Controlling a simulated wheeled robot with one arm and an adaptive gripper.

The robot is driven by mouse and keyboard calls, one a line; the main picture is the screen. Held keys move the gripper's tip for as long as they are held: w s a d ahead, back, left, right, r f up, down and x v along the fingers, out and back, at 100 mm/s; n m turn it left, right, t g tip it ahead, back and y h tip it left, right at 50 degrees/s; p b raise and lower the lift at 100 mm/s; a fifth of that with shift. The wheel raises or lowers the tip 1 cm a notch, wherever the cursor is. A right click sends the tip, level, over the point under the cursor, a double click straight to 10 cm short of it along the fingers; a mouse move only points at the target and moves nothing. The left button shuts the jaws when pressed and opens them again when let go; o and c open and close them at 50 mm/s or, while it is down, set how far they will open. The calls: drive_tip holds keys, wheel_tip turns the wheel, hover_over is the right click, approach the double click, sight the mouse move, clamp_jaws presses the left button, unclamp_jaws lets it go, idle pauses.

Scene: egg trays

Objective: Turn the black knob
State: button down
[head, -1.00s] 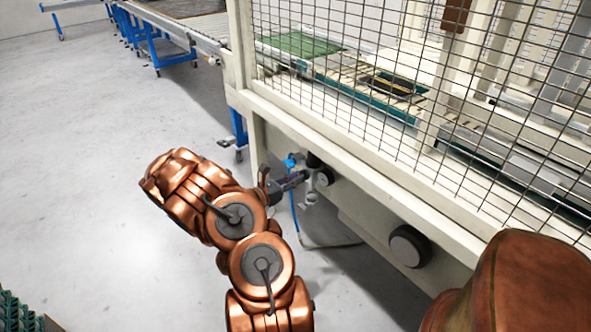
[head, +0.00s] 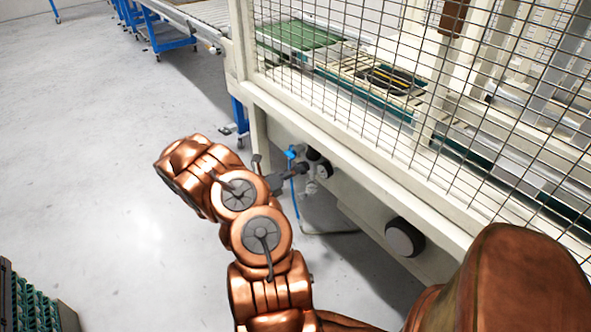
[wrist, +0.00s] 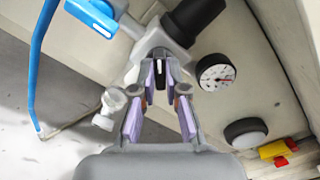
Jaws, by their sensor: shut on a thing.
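The black knob (wrist: 160,73) is a small dark piece with a white line, on the grey air-valve unit in the wrist view. My gripper (wrist: 160,88) is shut on it, with a pale purple finger pad on each side. In the head view my gripper (head: 298,171) is small and reaches the valve unit (head: 312,172) on the machine's lower frame; the knob itself is hidden there. A thicker black cylinder (wrist: 195,20) projects from the unit just above and right of my fingers.
A round gauge (wrist: 216,73) sits right of my fingers. A blue valve handle (wrist: 92,17) and blue hose (wrist: 36,70) are at left. A large round black part (head: 404,238) is on the machine frame. Wire mesh (head: 400,110) rises above; open floor lies left.

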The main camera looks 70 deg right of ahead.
idle(0.4)
drive_tip(key=c, duration=1.2)
unclamp_jaws()
drive_tip(key=shift+a, duration=0.1)
drive_tip(key=v, duration=1.2)
